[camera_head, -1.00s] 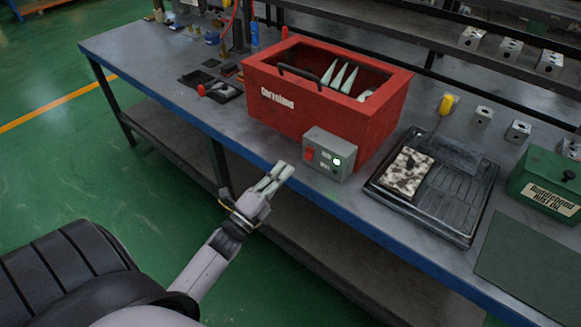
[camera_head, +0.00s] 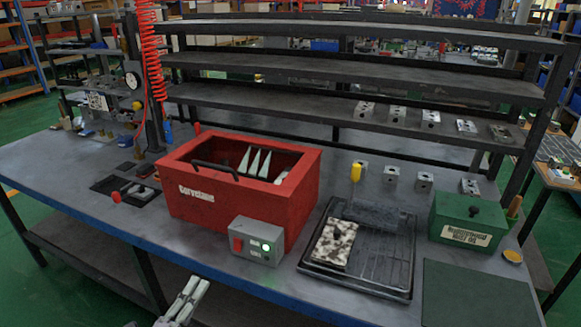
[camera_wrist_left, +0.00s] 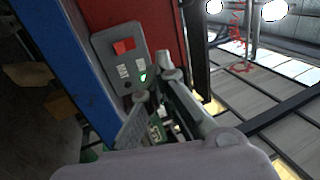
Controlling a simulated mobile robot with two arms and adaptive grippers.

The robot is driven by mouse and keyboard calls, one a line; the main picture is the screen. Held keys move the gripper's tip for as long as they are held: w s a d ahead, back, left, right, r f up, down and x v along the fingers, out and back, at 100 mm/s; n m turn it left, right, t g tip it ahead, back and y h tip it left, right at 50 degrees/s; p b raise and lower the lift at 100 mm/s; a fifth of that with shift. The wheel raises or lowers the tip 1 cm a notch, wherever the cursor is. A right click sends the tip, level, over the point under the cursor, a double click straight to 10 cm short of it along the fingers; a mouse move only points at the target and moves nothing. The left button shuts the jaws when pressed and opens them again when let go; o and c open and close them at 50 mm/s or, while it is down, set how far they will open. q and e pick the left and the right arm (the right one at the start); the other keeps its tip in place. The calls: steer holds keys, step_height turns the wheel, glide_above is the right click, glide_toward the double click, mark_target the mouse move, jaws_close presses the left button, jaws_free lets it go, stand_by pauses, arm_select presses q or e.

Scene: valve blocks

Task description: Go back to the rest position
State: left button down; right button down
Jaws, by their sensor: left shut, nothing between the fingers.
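My left gripper (camera_head: 195,287) is at the bottom of the head view, in front of the workbench's blue front edge. It is shut and empty, and apart from the control box. Its fingers also show in the left wrist view (camera_wrist_left: 156,98), with the control box beyond them. The grey control box (camera_head: 257,241) has a red switch and a lit green light, and sits at the front of the red machine (camera_head: 240,205). The box also shows in the left wrist view (camera_wrist_left: 112,48). My right gripper is not in view.
The workbench (camera_head: 60,160) carries a black tray (camera_head: 385,275) with a speckled block (camera_head: 333,243), and a green box (camera_head: 468,222) at the right. Several metal blocks (camera_head: 424,181) stand behind. Shelves (camera_head: 350,98) rise at the back. A red coiled hose (camera_head: 153,50) hangs at left.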

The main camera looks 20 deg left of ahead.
arm_select(q)
steer(key=s+d+f+n+g+y, duration=0.1)
steer(key=s+d+f+n+g, duration=0.2)
steer(key=f, duration=0.9)
steer(key=s+f+n+g, duration=0.3)
steer(key=f+n+g, duration=0.1)
steer(key=f, duration=0.8)
steer(key=s+d+f+n+g+y, duration=0.1)
steer(key=s+d+f+n+g, duration=0.2)
steer(key=f, duration=0.9)
steer(key=s+d+f+n+g, duration=0.2)
steer(key=s+f+g, duration=0.3)
steer(key=s, duration=0.8)
steer(key=s+d+f+n+g, duration=0.2)
steer(key=s+f+n+g, duration=0.2)
steer(key=s+f, duration=0.8)
steer(key=shift+s+d+f+n+g, duration=0.2)
steer(key=shift+s+d+n+g, duration=0.1)
steer(key=shift+s+g, duration=0.55)
